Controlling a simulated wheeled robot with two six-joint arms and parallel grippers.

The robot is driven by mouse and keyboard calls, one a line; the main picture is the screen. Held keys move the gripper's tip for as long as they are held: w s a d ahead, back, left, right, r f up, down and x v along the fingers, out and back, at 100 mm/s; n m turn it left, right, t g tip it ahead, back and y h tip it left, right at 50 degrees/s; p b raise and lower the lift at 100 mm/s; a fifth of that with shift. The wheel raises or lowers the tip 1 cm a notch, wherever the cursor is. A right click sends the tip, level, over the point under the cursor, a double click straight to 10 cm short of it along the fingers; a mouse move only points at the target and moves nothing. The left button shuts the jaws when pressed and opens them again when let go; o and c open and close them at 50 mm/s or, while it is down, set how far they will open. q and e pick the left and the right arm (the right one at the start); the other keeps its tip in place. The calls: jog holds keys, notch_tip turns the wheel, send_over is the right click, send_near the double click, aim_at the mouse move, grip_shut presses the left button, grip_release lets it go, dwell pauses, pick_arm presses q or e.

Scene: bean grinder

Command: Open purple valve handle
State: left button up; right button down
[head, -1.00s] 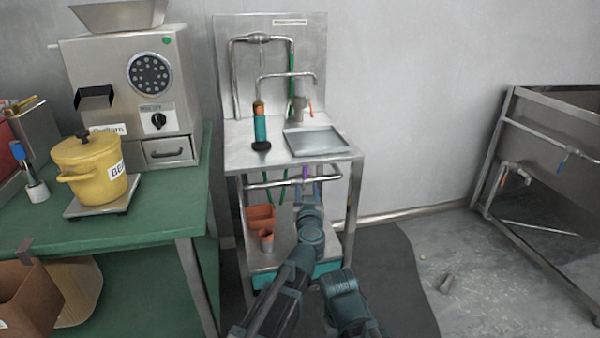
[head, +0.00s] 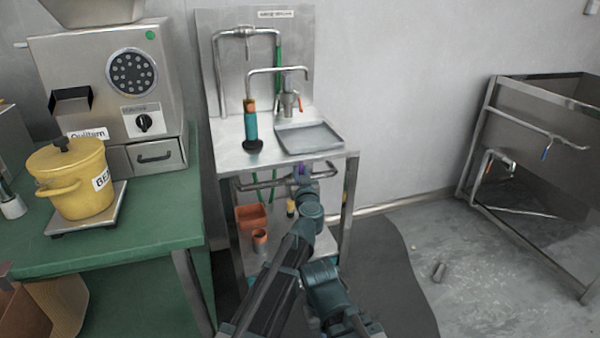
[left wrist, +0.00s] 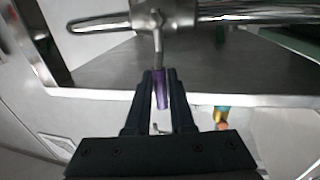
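The purple valve handle (left wrist: 160,88) hangs from a metal valve on a horizontal steel pipe (left wrist: 255,11) in the left wrist view. My left gripper (left wrist: 161,76) has its dark fingers on both sides of the handle, with almost no gap, and looks shut on it. In the head view, the purple handle (head: 301,170) is a small patch under the front edge of the steel stand (head: 225,160). My left gripper (head: 304,181) is right at it, with its fingertips mostly hidden. My right gripper is not in view.
A metal tray (head: 310,138) and a teal-handled tool (head: 251,125) are on the stand. Orange containers (head: 251,216) sit below. A green table (head: 130,225) at left carries a grinder (head: 100,80) and a yellow pot (head: 75,180). Floor to the right is mostly clear.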

pick_arm(q)
grip_shut()
dwell(1.1)
